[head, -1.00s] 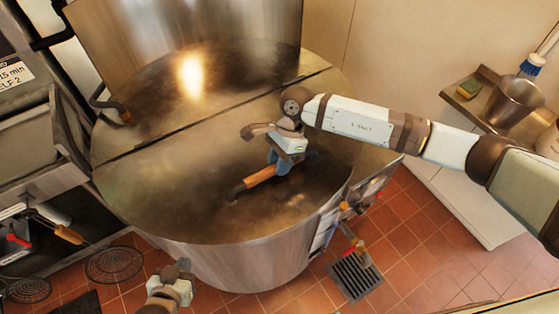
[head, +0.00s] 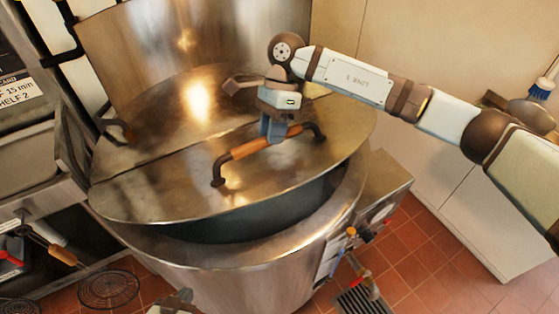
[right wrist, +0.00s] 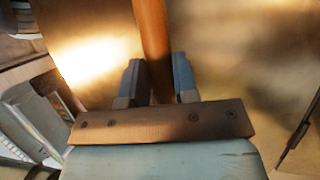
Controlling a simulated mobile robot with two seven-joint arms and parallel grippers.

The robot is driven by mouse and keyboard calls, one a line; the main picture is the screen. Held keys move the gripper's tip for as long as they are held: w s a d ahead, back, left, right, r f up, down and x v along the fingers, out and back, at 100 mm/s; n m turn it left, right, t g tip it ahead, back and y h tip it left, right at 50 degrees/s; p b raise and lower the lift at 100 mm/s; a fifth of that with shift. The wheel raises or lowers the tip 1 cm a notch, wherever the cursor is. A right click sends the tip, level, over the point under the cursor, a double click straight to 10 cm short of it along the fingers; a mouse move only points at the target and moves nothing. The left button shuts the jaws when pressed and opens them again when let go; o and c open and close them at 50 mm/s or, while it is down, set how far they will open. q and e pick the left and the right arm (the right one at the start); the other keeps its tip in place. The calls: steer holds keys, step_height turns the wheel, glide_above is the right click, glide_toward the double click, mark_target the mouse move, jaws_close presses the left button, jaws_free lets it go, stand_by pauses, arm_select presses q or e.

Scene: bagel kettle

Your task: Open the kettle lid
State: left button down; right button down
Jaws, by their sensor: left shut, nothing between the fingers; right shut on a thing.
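The large steel kettle (head: 250,285) stands in the middle of the head view. Its front lid half (head: 150,190) is tilted up, and a dark gap (head: 260,218) shows between the lid's front edge and the rim. My right gripper (head: 274,138) is shut on the lid's wooden handle (head: 250,150). In the right wrist view the handle (right wrist: 152,40) runs between the two fingers (right wrist: 158,85). My left gripper (head: 180,298) is low at the bottom edge of the head view, in front of the kettle and apart from it, only partly in frame.
The back lid half (head: 150,110) lies flat, with an upright steel panel (head: 190,35) behind it. A rack with trays (head: 30,140) stands close at left. A floor drain (head: 360,300) and red tiles lie at right. A shelf with a metal pot (head: 530,112) is at far right.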

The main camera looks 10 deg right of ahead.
steer(key=shift+w+a+r+b, duration=0.25)
steer(key=shift+w+r+b, duration=0.15)
steer(key=shift+w+r, duration=0.35)
steer(key=shift+w+a+r+b, duration=0.25)
steer(key=shift+w+r+b, duration=0.1)
steer(key=shift+w+r, duration=0.4)
steer(key=shift+s, duration=0.15)
steer(key=c, duration=1)
jaws_free()
steer(key=shift+a, duration=0.1)
steer(key=shift+o, duration=0.6)
steer(key=shift+w+a+f, duration=0.15)
steer(key=shift+w+f, duration=0.05)
steer(key=shift+w, duration=0.3)
steer(key=shift+s+r, duration=0.2)
steer(key=shift+s, duration=0.05)
steer(key=shift+w, duration=0.1)
steer(key=b+v, duration=0.2)
steer(key=v, duration=1.1)
steer(key=shift+d+r, duration=0.25)
steer(key=shift+r, duration=0.1)
